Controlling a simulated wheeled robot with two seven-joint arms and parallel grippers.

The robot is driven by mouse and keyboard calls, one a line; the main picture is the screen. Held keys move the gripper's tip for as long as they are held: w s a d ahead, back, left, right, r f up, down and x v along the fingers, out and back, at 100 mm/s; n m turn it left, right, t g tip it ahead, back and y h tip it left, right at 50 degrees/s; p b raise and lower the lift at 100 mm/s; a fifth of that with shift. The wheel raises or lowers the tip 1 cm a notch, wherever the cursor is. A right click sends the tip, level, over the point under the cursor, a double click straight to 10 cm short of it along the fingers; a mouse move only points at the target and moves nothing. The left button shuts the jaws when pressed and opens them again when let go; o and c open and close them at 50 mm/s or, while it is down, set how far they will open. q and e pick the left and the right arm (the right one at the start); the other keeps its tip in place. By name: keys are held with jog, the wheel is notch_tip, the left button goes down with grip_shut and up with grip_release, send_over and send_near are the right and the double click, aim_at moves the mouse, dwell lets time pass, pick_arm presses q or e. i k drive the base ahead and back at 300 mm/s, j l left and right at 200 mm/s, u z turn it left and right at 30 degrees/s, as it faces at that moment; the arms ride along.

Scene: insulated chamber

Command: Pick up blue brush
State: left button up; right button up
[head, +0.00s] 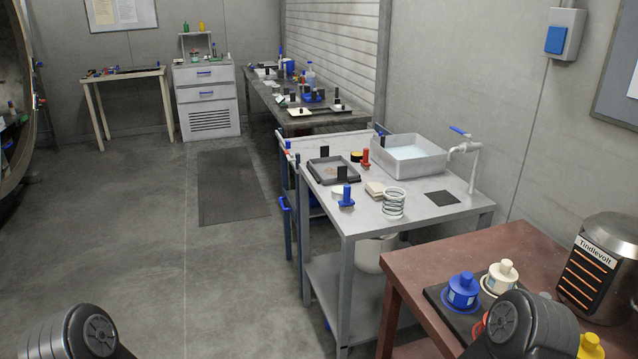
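A small blue upright object (346,196), which looks like the blue brush, stands near the front left edge of the grey metal table (438,208). It has a narrow handle on top and a wider lower part; its bristles are too small to make out. A pale piece lies right behind it, and a white coil (393,203) stands to its right. Parts of my two arms show at the bottom left and bottom right corners, well apart from the brush. Neither of my grippers is in view.
The grey table also bears a water-filled basin (433,165), a dark tray (332,171), a red object (366,159) and a black square (442,198). A brown table (425,268) with coloured bottles stands at the right front. The floor (170,260) at left is clear.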

aim_at(348, 202)
jog(key=i+j, duration=1.85)
jog(key=z, duration=2.45)
jog(key=k+j, duration=0.05)
jog(key=j, duration=0.05)
